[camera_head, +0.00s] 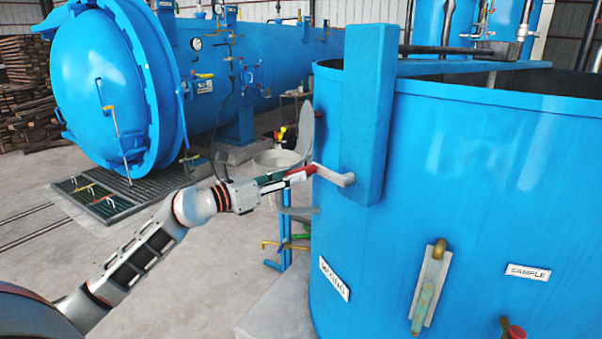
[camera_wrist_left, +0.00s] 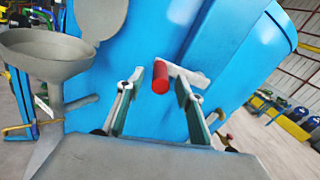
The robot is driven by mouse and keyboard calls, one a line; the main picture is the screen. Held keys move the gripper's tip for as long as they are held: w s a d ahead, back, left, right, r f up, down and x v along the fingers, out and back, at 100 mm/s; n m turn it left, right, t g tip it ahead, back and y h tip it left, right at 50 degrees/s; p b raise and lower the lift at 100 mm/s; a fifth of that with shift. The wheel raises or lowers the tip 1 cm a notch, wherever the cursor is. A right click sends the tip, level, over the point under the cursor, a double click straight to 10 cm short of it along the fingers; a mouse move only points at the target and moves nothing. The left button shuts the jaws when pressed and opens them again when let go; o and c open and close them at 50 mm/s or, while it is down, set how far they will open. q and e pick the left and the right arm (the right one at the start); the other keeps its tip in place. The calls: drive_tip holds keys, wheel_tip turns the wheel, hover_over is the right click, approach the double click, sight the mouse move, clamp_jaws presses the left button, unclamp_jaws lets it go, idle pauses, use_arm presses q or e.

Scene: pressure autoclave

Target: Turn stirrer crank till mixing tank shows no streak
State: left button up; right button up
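The blue mixing tank (camera_head: 470,170) fills the right of the head view. A blue housing (camera_head: 367,110) on its side carries the stirrer crank, a grey arm (camera_head: 338,178) with a red handle (camera_head: 303,173). My left gripper (camera_head: 285,180) is at the handle. In the left wrist view the red handle (camera_wrist_left: 160,78) points at the camera, between the two spread fingers of my left gripper (camera_wrist_left: 160,90). I see gaps on both sides; the fingers look open. A sight gauge (camera_head: 428,290) on the tank front looks greenish; I cannot make out a streak. My right gripper is out of view.
A grey funnel-like bowl (camera_wrist_left: 45,55) stands beside the tank in the left wrist view. Labels MIXING (camera_head: 334,278) and SAMPLE (camera_head: 528,272) are on the tank, with a red knob (camera_head: 516,332) below. A large blue autoclave (camera_head: 110,85) stands behind. Floor at left is open.

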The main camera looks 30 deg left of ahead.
use_arm(q)
drive_tip(key=shift+x, duration=2.05)
clamp_jaws()
